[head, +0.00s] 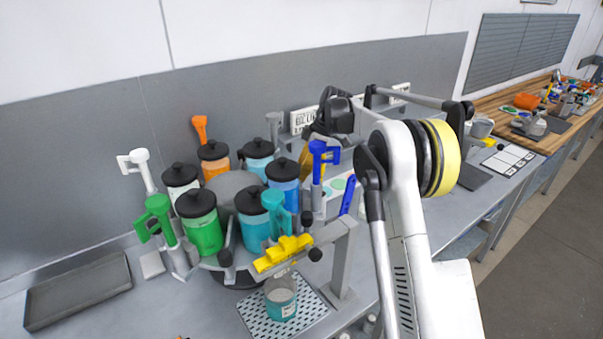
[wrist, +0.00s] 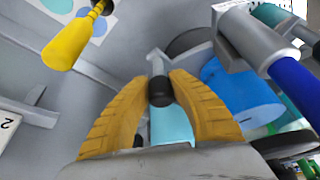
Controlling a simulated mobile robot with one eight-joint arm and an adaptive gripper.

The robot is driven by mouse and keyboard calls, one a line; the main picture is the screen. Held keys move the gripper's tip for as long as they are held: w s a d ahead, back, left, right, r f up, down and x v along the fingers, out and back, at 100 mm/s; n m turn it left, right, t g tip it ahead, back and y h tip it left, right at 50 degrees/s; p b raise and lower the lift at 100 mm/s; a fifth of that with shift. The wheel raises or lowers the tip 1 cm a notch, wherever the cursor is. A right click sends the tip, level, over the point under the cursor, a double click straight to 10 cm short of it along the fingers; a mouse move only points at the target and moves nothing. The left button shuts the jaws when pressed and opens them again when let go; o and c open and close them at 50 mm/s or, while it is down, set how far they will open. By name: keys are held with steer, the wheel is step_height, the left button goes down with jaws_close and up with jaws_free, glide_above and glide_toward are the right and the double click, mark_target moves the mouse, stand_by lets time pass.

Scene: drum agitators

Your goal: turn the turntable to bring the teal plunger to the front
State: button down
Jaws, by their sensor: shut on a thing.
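The round grey turntable (head: 228,187) stands on the bench with a ring of lidded canisters and upright plungers in several colours. The teal plunger (head: 273,199) stands at its front right, beside the teal canister (head: 255,230) and just behind the yellow bracket. My gripper (head: 304,168) is at the turntable's right rear, mostly hidden behind the blue plunger (head: 318,160). In the wrist view its two orange fingers are shut on a black knob (wrist: 160,91). The blue canister (wrist: 240,95) and blue plunger (wrist: 300,85) are just right of the fingers.
The yellow bracket (head: 283,252) on a grey post overhangs the turntable's front right edge. A teal cup (head: 281,299) stands below it on a perforated mat (head: 309,314). An empty grey tray (head: 78,290) lies at left. A grey panel (head: 100,130) stands behind.

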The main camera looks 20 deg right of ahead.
steer(key=shift+a, duration=0.1)
steer(key=c, duration=1.2)
jaws_free()
steer(key=shift+a, duration=0.1)
steer(key=shift+o, duration=0.2)
steer(key=v, duration=1.2)
